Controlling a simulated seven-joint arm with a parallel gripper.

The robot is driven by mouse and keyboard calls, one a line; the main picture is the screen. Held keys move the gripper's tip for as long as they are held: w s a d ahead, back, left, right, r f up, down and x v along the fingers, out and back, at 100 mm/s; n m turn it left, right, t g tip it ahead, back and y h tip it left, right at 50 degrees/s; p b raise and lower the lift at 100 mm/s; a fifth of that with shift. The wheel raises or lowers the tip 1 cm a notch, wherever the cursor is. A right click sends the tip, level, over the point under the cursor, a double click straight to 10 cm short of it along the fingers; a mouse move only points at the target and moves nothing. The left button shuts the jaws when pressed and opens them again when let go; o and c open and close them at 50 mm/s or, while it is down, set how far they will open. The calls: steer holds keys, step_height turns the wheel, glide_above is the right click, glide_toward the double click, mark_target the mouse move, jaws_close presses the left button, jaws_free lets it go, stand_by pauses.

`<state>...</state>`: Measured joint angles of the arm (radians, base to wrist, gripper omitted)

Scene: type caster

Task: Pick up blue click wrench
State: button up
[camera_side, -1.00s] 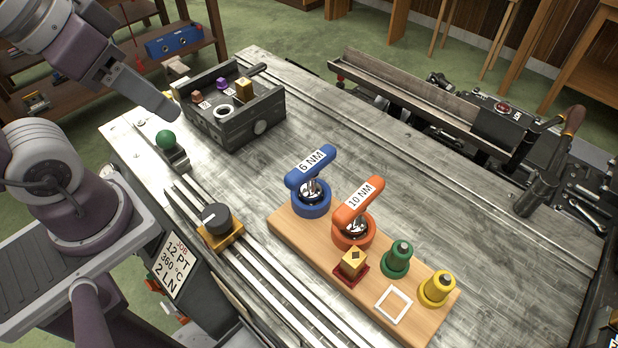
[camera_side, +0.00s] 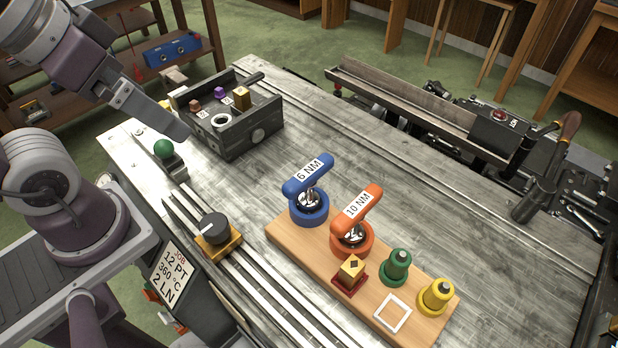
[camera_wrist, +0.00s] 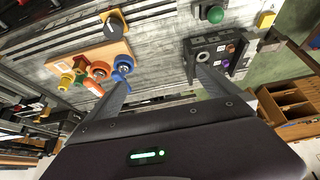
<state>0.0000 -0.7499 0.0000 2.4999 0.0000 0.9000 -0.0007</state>
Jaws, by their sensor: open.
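The blue click wrench (camera_side: 308,176) has a T-shaped handle labelled 6 NM. It stands upright in a blue ring at the left end of a wooden board (camera_side: 290,238). The orange wrench (camera_side: 357,207), labelled 10 NM, stands beside it to the right. In the side view my gripper (camera_side: 183,134) is high at the upper left, well apart from the blue wrench and close to the dark box in the picture. In the wrist view my gripper (camera_wrist: 162,85) has its two fingers spread wide with nothing between them. The blue wrench (camera_wrist: 122,68) shows beside the left finger.
A dark metal box (camera_side: 228,118) with small blocks stands at the back left. A green knob (camera_side: 164,149) and a black dial (camera_side: 214,227) sit along the left rails. Green (camera_side: 398,264) and yellow (camera_side: 435,296) pieces stand on the board. The middle bench is clear.

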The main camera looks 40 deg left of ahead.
steer(key=w+d+n+g, duration=0.2)
steer(key=w+d+n, duration=0.2)
steer(key=w+n, duration=0.2)
steer(key=n+g, duration=0.4)
steer(key=n, duration=0.8)
glide_above(309, 170)
steer(key=a, duration=0.1)
step_height(309, 170, down, 8)
steer(key=shift+r, duration=0.25)
steer(key=f, duration=0.4)
steer(key=d+f, duration=0.1)
steer(key=f, duration=0.2)
steer(key=c, duration=1.2)
step_height(309, 170, up, 10)
steer(key=shift+r, duration=0.1)
